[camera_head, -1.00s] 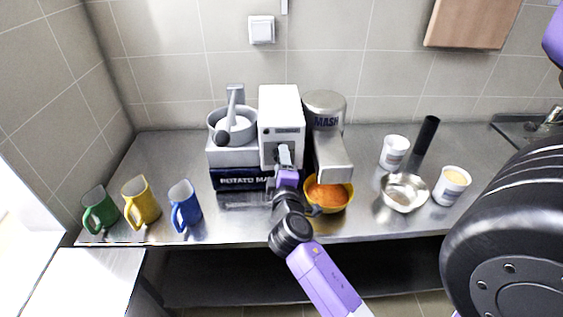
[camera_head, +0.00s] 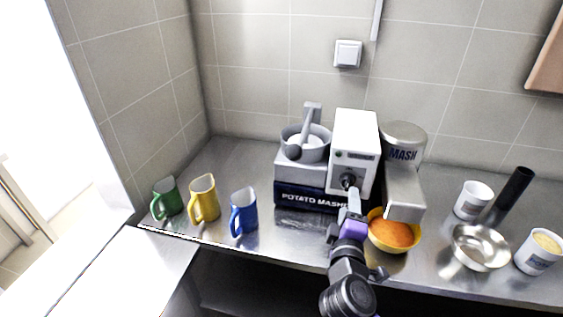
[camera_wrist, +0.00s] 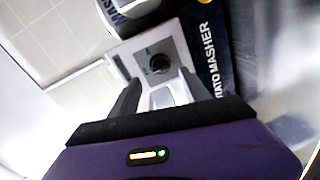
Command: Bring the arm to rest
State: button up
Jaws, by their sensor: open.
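My gripper (camera_head: 352,199) is in front of the white box-shaped machine (camera_head: 355,136) on the steel counter. In the wrist view its two dark fingers (camera_wrist: 160,92) are spread, with the machine's face and round dark knob (camera_wrist: 159,64) beyond them. A grey lever-like piece shows between the fingers; I cannot tell whether they touch it. My arm reaches up from the bottom of the head view.
A yellow bowl of orange food (camera_head: 394,236) sits close right of my gripper, under the MASH dispenser (camera_head: 403,190). Blue (camera_head: 245,214), yellow (camera_head: 205,200) and green mugs (camera_head: 167,199) stand left. A metal bowl (camera_head: 480,249) and white tubs (camera_head: 473,200) are right.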

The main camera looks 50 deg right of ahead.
jog(key=w+a+f+m+t+y, duration=0.15)
jog(key=a+t+y, duration=0.75)
jog(key=a, duration=1)
jog(key=s+a+m+g+y, duration=0.1)
jog(key=s+a+y, duration=0.5)
jog(key=s+a, duration=0.7)
jog(key=shift+s+f+y, duration=0.3)
jog(key=shift+s+y, duration=0.1)
jog(key=shift+s, duration=0.6)
